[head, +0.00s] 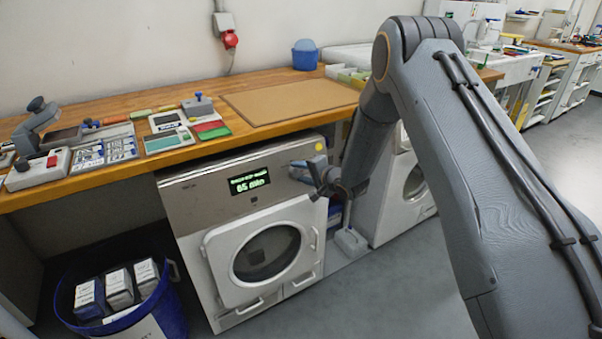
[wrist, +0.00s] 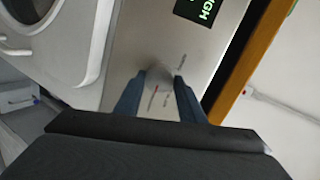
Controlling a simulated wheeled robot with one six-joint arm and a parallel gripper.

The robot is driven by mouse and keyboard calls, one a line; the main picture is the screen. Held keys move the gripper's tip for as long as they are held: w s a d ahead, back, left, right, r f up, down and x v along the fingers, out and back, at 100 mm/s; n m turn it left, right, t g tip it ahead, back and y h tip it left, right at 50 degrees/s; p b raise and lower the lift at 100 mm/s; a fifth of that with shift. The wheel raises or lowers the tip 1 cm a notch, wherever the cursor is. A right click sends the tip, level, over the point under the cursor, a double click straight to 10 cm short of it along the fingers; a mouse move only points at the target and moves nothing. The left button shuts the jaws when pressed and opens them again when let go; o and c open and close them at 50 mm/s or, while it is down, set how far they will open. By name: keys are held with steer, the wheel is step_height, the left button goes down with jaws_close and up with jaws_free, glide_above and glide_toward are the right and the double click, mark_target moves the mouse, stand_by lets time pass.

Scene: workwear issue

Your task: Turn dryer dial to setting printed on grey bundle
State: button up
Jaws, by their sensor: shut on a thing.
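The dryer (head: 255,225) stands under the wooden counter with its round door closed. Its display (head: 250,182) shows green text, with a large line that looks like "65 min" and a smaller line I cannot read; part of the display also shows in the wrist view (wrist: 198,10). My gripper (head: 301,172) is at the right of the dryer's panel. In the wrist view its two blue-grey fingers are shut on the silver dial (wrist: 157,74), which has small printed marks around it. The grey bundle (head: 119,284) appears to be the middle one in the blue bin; its print is too small to read.
The blue bin (head: 172,318) stands on the floor left of the dryer and holds several bundles. The counter (head: 100,180) overhangs the dryer and carries a scale, cards and a brown board (head: 290,100). A second white machine (head: 395,205) stands to the right.

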steer(key=shift+d, duration=0.1)
steer(key=o, duration=1)
steer(key=shift+o, duration=0.2)
steer(key=v, duration=0.7)
steer(key=shift+s+d+r+b, duration=0.15)
steer(key=shift+s+b, duration=0.15)
steer(key=shift+b, duration=0.05)
